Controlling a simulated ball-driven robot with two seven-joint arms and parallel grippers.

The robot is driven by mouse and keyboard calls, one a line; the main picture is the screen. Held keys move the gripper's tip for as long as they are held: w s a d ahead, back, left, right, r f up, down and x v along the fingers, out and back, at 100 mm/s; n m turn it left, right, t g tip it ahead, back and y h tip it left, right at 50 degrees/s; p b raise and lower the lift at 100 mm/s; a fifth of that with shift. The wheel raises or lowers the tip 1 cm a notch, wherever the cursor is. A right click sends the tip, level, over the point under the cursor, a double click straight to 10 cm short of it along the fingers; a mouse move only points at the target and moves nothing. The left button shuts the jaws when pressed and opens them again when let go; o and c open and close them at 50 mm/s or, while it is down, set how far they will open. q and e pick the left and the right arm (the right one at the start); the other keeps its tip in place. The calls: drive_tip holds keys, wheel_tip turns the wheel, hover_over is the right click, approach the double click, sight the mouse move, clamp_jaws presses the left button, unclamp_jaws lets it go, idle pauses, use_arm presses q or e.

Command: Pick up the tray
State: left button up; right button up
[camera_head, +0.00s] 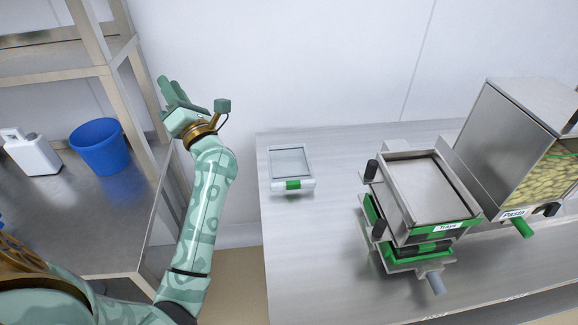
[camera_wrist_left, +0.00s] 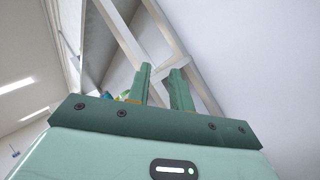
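A metal dispenser labelled "Trays" (camera_head: 428,190) stands on the right-hand table, with green parts and black handles. Whether a tray lies inside it I cannot tell. A flat, pale, rectangular tray-like item (camera_head: 290,161) with a green piece on its front edge lies near the table's left end. My left gripper (camera_head: 177,98) is raised beside the shelf frame, up and to the left of that item and well apart from it. Its fingers also show in the left wrist view (camera_wrist_left: 161,88), apart with nothing between them. My right gripper is not in view.
A metal shelf unit (camera_head: 125,55) on the left holds a blue bucket (camera_head: 99,148) and a white container (camera_head: 30,152). A "Pasta" hopper (camera_head: 515,150) stands at the far right. The table (camera_head: 305,255) is clear left of the dispenser and in front of the flat item.

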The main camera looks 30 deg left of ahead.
use_arm(q)
drive_tip(key=s+a+f+n+g+h, duration=0.2)
drive_tip(key=a+f+n+g, duration=0.25)
drive_tip(key=n+g, duration=0.35)
drive_tip(key=n+t+h, duration=0.2)
drive_tip(key=n+h, duration=1.2)
drive_tip(key=h, duration=0.9)
approach(291, 183)
drive_tip(key=b+x, duration=0.1)
drive_tip(key=b, duration=0.1)
drive_tip(key=b+x, duration=0.3)
drive_tip(key=b, duration=0.2)
drive_tip(key=shift+a+f, duration=0.3)
drive_tip(key=shift+f, duration=0.2)
drive_tip(key=b+x, duration=0.1)
drive_tip(key=x, duration=0.1)
drive_tip(key=b+x, duration=0.1)
drive_tip(key=x, duration=0.1)
drive_tip(key=b+x, duration=0.1)
drive_tip(key=shift+w+d+f, duration=0.2)
drive_tip(key=shift+d+f, duration=0.05)
drive_tip(key=shift+d, duration=0.2)
drive_tip(key=shift+r, duration=0.2)
clamp_jaws()
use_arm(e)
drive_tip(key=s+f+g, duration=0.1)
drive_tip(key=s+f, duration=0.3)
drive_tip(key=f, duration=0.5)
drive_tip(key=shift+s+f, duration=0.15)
